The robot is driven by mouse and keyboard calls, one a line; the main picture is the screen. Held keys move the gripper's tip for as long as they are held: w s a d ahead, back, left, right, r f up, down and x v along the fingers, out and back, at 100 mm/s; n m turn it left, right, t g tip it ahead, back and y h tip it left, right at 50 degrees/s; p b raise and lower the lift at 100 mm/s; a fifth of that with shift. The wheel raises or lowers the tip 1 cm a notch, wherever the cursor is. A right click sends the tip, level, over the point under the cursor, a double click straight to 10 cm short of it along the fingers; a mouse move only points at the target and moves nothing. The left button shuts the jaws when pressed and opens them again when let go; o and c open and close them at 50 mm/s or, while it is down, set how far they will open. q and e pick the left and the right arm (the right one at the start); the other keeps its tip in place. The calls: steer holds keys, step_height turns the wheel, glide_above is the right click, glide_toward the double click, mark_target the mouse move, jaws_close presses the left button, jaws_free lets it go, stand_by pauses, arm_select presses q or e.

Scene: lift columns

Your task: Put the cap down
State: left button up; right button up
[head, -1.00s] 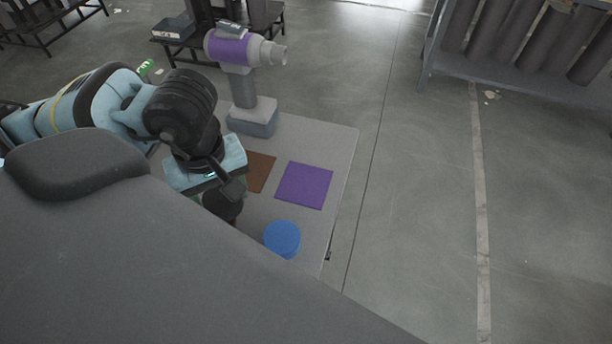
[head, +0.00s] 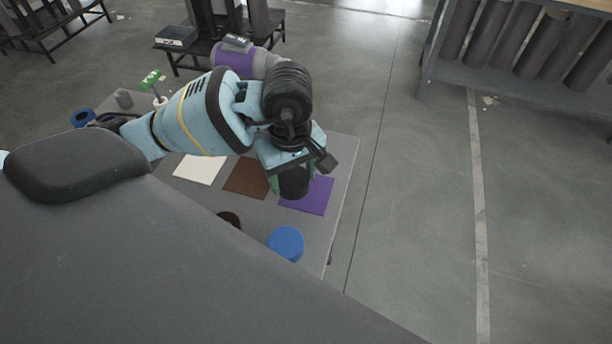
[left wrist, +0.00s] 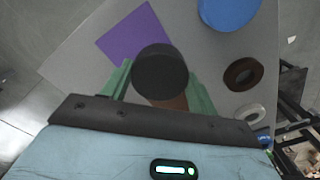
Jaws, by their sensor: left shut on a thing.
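The cap is a dark, round, cylinder-like piece (head: 294,184). My left gripper (head: 290,176) is shut on it, with its green fingers on either side. In the head view the cap overlaps the left part of the purple square (head: 316,196). In the left wrist view the cap (left wrist: 160,70) sits between the fingers, and the purple square (left wrist: 134,36) shows beyond it at the upper left. I cannot tell the cap's exact height above the table. My right gripper is not in view.
The grey table (head: 330,226) also bears a brown square (head: 245,178), a white square (head: 199,168) and a blue round piece (head: 286,243). A brown ring (left wrist: 243,74) and a white ring (left wrist: 250,115) show in the left wrist view. A purple-and-grey device (head: 240,62) stands behind my arm.

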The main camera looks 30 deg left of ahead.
mark_target(306, 172)
arm_select(q)
steer(key=shift+w+d+f, duration=0.1)
steer(key=shift+w+d, duration=0.25)
steer(key=shift+w, duration=0.35)
steer(key=shift+w+d+f, duration=0.1)
steer(key=shift+w+d, duration=0.2)
steer(key=shift+w, duration=0.35)
steer(key=shift+w+d+f, duration=0.1)
steer(key=shift+w+f, duration=0.05)
steer(key=shift+f, duration=0.05)
step_height(306, 172, down, 3)
steer(key=shift+f, duration=0.2)
steer(key=o, duration=1.1)
